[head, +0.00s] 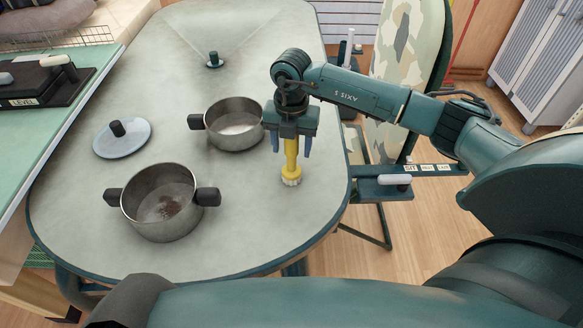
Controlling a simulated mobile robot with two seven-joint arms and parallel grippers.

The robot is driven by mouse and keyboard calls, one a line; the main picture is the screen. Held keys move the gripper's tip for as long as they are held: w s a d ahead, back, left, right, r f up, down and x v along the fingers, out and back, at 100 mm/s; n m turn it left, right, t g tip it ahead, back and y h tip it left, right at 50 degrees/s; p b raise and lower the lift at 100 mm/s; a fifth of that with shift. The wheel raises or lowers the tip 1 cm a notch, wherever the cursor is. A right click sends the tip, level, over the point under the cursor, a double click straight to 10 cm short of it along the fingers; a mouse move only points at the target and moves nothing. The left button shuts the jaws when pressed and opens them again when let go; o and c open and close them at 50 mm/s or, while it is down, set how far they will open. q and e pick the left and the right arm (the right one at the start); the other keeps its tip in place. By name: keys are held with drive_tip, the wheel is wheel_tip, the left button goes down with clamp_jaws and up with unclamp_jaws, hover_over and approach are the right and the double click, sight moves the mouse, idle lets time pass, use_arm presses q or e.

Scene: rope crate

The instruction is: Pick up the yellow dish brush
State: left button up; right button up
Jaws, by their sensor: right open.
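The yellow dish brush (291,163) stands upright near the right edge of the grey-green table (245,220). Its pale bristle head (291,181) is at the bottom and appears to rest on the tabletop. My right gripper (291,150) points down over the brush, open, with one finger on each side of the yellow handle. Gaps show between the fingers and the handle. The top of the handle is hidden behind the gripper body. My left gripper is not in view.
A dirty pot (160,222) and a second pot (236,142), both with black handles, stand left of the brush. The tabletop in front of the brush is clear.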

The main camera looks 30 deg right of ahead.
drive_tip(key=shift+c, duration=0.5)
clamp_jaws()
